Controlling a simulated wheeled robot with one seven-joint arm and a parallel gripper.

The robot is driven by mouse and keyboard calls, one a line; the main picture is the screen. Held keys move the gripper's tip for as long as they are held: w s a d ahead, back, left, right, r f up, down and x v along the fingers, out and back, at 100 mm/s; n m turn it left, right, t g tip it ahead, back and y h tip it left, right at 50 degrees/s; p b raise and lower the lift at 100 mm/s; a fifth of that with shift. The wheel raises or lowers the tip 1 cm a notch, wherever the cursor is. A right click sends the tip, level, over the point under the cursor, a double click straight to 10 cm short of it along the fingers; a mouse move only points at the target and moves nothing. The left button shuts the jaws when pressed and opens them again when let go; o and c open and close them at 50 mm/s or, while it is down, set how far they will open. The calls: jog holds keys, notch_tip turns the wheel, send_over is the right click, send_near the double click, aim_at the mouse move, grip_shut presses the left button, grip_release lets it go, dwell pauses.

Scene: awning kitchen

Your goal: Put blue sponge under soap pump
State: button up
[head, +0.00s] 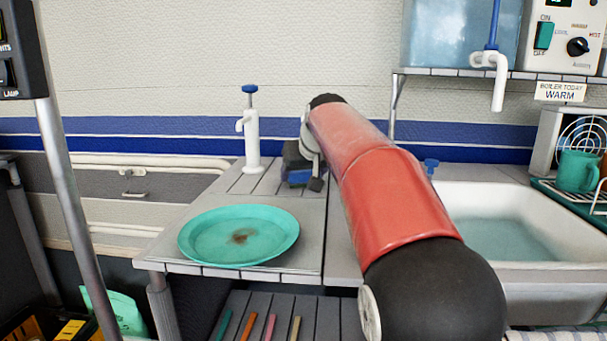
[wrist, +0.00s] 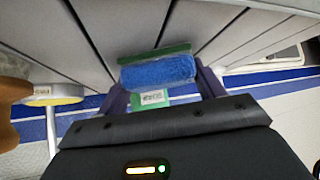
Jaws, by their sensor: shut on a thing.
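The white soap pump (head: 251,140) with a blue top stands upright at the back of the grey slatted counter in the head view. My gripper (head: 297,165) is just right of it, low over the counter. In the wrist view, my gripper (wrist: 157,80) is shut on the blue sponge (wrist: 158,72), with one finger at each end. The sponge has green along its edge and a small label. In the head view, a little blue of the sponge (head: 298,180) shows below the gripper. I cannot tell whether the sponge touches the counter.
A teal plate (head: 239,236) with a brown stain lies on the counter in front of the pump. A white sink (head: 540,270) with water is at the right, beyond my arm. The wall (head: 180,80) is close behind. A slatted shelf (head: 310,315) with coloured sticks is below.

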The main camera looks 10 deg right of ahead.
jog(key=shift+f, duration=0.1)
jog(key=o, duration=1)
jog(key=shift+r, duration=0.2)
jog(key=v, duration=1.2)
jog(key=shift+p, duration=0.4)
